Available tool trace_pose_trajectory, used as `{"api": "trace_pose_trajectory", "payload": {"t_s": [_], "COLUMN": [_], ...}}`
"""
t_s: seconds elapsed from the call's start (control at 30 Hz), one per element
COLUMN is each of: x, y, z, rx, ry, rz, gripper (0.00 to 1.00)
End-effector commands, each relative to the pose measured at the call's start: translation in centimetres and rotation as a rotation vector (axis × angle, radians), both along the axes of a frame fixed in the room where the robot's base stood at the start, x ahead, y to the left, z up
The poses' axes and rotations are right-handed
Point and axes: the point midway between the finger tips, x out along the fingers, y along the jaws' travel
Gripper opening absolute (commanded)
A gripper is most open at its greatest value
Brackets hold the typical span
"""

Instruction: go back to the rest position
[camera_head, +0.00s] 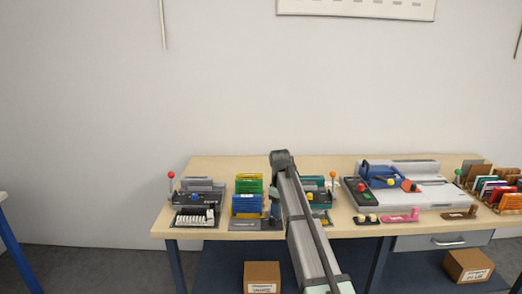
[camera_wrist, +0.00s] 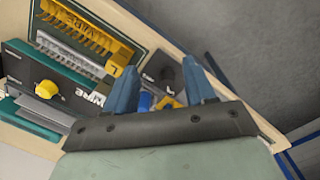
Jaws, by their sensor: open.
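My gripper (camera_wrist: 162,85) shows in the wrist view as two blue fingers standing apart, with nothing held between them. Below and beyond the fingers lie a teal and black machine marked WIRE (camera_wrist: 48,85) and a tray of yellow combs (camera_wrist: 85,35). In the head view my arm reaches up from the bottom edge over the workbench (camera_head: 340,225). The gripper end is mostly hidden behind the arm there, near the middle of the bench.
The bench holds a black punch machine (camera_head: 197,190) at left, a rack of yellow, green and blue covers (camera_head: 248,195), a large grey machine (camera_head: 425,190) and a colourful rack (camera_head: 495,190). Cardboard boxes (camera_head: 262,277) (camera_head: 468,266) sit below. The space above the bench is clear.

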Motion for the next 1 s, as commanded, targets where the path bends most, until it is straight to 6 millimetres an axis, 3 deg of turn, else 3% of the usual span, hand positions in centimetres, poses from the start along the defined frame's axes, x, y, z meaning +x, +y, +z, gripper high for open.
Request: {"api": "trace_pose_trajectory", "payload": {"t_s": [0.03, 0.3, 0.67, 1.0], "x": [-2.1, -8.2, -15.1, -23.6], "y": [-1.1, -5.4, -6.4, -7.2], "z": [-2.5, -12.9, -25.2, -34.9], "rx": [-0.021, -0.115, -0.097, -0.091], "ry": [0.01, 0.044, 0.132, 0.217], "rz": [0.002, 0.012, -0.128, -0.273], "gripper": [0.54, 0.54, 0.54, 0.54]}}
